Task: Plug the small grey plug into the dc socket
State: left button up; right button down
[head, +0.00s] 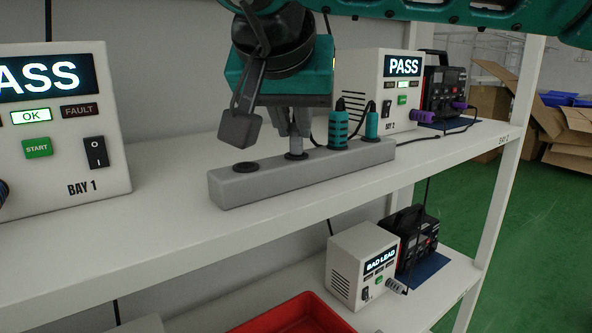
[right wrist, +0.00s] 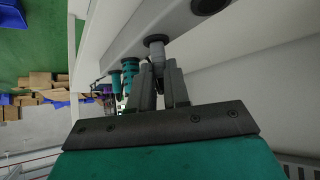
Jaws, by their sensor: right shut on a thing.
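My right gripper (head: 297,138) reaches down over a long grey holder block (head: 240,188) on the upper shelf. Its fingers are shut on the small grey plug (head: 295,151), mostly hidden by them in the head view. In the right wrist view the grey plug (right wrist: 157,49) shows just beyond the fingertips (right wrist: 160,78). The plug is upright, its lower end at a black-ringed hole in the block; I cannot tell how deep it sits. My left gripper is not in view. I cannot make out which socket is the dc one.
Two teal plugs (head: 338,132) (head: 371,124) stand in the block, and one black-ringed hole (head: 245,167) is empty. BAY 1 box (head: 70,165) stands left, BAY 2 box (head: 385,120) behind right. A BAD LEAD box (head: 350,255) and red tray (head: 290,318) are below. The shelf front (head: 150,225) is clear.

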jog(key=shift+r, duration=0.15)
jog(key=shift+r+p, duration=0.5)
jog(key=shift+r, duration=2.4)
